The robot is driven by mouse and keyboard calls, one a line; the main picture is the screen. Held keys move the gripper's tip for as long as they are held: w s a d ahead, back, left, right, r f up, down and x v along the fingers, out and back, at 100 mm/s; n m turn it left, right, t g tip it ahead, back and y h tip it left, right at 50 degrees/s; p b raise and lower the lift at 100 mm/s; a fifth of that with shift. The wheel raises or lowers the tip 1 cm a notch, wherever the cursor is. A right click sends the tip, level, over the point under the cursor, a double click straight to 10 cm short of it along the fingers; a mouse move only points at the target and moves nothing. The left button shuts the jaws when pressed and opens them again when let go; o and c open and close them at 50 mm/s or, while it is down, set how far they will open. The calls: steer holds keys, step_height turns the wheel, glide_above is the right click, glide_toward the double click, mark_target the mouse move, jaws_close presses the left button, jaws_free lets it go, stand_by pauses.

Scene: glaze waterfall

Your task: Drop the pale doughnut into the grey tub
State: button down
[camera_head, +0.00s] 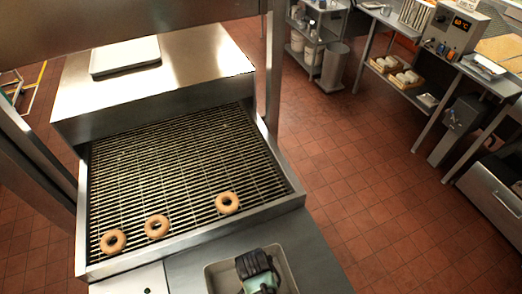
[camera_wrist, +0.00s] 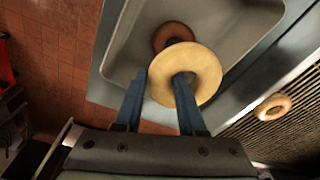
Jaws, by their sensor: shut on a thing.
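My gripper (camera_wrist: 160,78) is shut on the pale doughnut (camera_wrist: 204,64), with one finger through its hole and the other outside its left edge. In the wrist view the doughnut is held over the grey tub (camera_wrist: 118,48). A darker brown doughnut (camera_wrist: 170,36) shows inside the tub, partly hidden behind the pale one. In the head view my gripper (camera_head: 257,277) is over the grey tub (camera_head: 221,275) at the bottom edge; the pale doughnut is hidden there.
Three golden-brown doughnuts, left (camera_head: 113,241), middle (camera_head: 156,227) and right (camera_head: 228,202), lie on the wire conveyor (camera_head: 180,165) beyond the tub. Its metal side rail lies between them and the tub. Bare steel counter (camera_head: 312,262) extends right of the tub.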

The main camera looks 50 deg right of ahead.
steer(key=shift+f+b, duration=2.45)
steer(key=shift+f, duration=0.35)
steer(key=shift+c, duration=2.1)
jaws_free()
steer(key=shift+r, duration=0.15)
steer(key=r, duration=0.4)
steer(key=a+r, duration=0.1)
steer(key=r, duration=0.3)
steer(key=r+b, duration=0.1)
steer(key=r, duration=0.3)
steer(key=shift+w+a+r, duration=0.15)
steer(key=shift+a+r, duration=0.2)
